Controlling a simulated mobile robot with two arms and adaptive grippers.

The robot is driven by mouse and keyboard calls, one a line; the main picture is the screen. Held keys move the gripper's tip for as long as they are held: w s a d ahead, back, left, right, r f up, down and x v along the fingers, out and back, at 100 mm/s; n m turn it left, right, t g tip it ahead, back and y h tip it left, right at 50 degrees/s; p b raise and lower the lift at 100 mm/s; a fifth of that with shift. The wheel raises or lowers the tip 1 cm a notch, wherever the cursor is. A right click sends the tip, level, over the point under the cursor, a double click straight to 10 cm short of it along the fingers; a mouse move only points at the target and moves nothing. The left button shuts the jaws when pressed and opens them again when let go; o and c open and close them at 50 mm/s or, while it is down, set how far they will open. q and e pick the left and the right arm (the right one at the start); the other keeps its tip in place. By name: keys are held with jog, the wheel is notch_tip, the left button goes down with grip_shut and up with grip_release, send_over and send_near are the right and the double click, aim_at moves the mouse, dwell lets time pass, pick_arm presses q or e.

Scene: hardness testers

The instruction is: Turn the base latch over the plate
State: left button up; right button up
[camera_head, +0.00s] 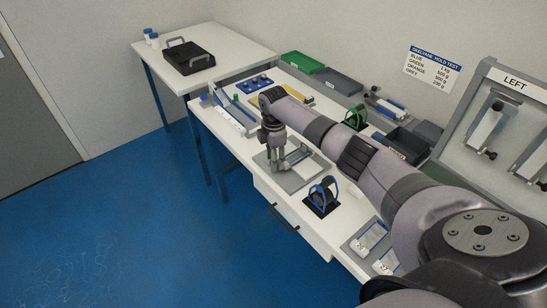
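A grey base plate (291,181) lies on the white bench, with a light grey fixture part (298,157) on it. My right arm reaches in from the right, and its gripper (277,166) points down over the left part of this plate, close beside the fixture part. The fingers are small here and partly overlap the fixture, so I cannot tell whether they touch it or are open or shut. The latch is not clearly distinguishable and may be hidden by the gripper. My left gripper is not in view.
A blue-ringed stand (322,196) is right of the plate, and a green-ringed one (355,117) stands behind my arm. Green (302,62) and grey (338,82) bins line the wall. A black tray (188,58) is on the far table. The blue floor at left is clear.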

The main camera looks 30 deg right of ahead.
grip_shut()
dwell(0.5)
